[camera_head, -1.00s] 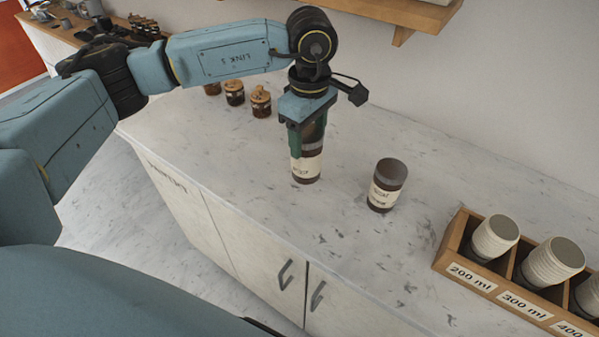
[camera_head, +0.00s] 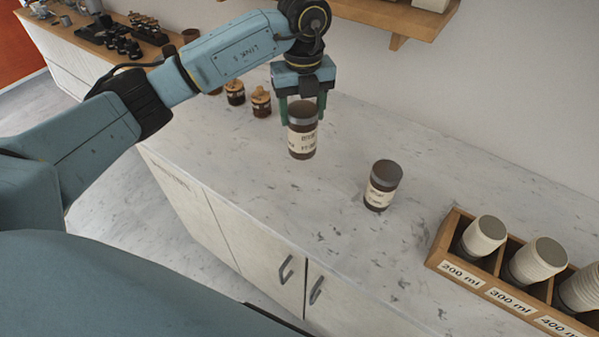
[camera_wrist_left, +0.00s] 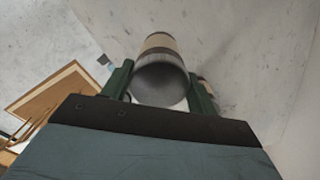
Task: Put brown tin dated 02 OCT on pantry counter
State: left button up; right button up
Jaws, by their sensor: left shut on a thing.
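My left gripper (camera_head: 302,108) is shut on a brown tin (camera_head: 303,142) with a grey lid and a cream label. The tin is upright and appears raised just above the marble-look counter (camera_head: 345,235). The label's print is too small to read surely. In the left wrist view the tin (camera_wrist_left: 160,75) sits between the two green fingers, lid toward the camera. A second, similar brown tin (camera_head: 382,187) stands on the counter to the right, apart from the gripper; its date is not legible. My right gripper is not in view.
Small jars with wooden lids (camera_head: 260,102) stand behind and left of the held tin. A wooden cup holder (camera_head: 470,283) with labelled compartments and cups is at the right. A wall shelf (camera_head: 390,17) is above. The counter's front middle is clear.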

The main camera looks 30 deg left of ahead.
aim_at(299, 143)
pick_arm(q)
jog(key=n, duration=0.5)
jog(key=shift+w+a, duration=0.1)
jog(key=shift+a, duration=0.3)
notch_tip(299, 143, down, 10)
jog(key=shift+r+p, duration=0.1)
jog(key=shift+p, duration=0.5)
jog(key=o, duration=1.2)
jog(key=shift+f, duration=0.2)
jog(key=shift+c, duration=0.2)
notch_tip(299, 143, up, 12)
jog(key=shift+r+b, duration=0.2)
jog(key=shift+b, duration=0.35)
